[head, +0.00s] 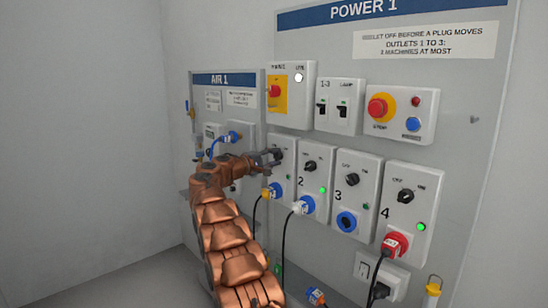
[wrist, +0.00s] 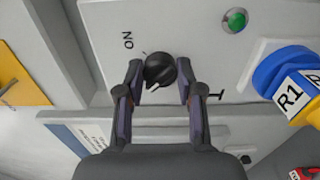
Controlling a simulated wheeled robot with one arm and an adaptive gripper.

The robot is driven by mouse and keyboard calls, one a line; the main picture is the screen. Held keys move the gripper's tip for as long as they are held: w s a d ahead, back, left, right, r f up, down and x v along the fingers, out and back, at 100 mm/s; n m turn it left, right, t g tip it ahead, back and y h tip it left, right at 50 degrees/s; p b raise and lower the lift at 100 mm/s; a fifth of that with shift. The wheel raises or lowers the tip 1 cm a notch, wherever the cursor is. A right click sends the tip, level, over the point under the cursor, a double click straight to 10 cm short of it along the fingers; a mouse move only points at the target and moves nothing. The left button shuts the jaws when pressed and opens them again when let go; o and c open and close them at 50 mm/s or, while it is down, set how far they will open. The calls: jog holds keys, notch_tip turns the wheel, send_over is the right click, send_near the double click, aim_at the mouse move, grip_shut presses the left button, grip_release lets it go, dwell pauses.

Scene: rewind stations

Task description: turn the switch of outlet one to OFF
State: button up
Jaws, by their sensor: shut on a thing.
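Outlet one is a light grey box (head: 289,149) at the left end of the outlet row in the head view. Its black rotary switch (wrist: 160,69) is between my fingertips in the wrist view. My gripper (wrist: 162,78) is shut on this knob, one finger on each side; it also shows at the outlet in the head view (head: 278,156). An ON label (wrist: 127,40) is beside the knob. A green lamp (wrist: 235,20) is on the same box. My gripper hides the switch in the head view, and I cannot tell its exact setting.
A blue plug marked R1 (wrist: 290,88) is close to the right of my gripper in the wrist view. Outlet two (head: 316,165), outlet three (head: 366,177) and outlet four (head: 424,190) stand to the right. Cables hang below. An emergency stop button (head: 378,108) is above.

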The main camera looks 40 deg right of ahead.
jog(key=o, duration=1.2)
jog(key=shift+c, duration=0.2)
jog(key=shift+w+a, duration=0.1)
jog(key=shift+a, duration=0.55)
jog(key=a, duration=1)
jog(key=shift+a, duration=0.35)
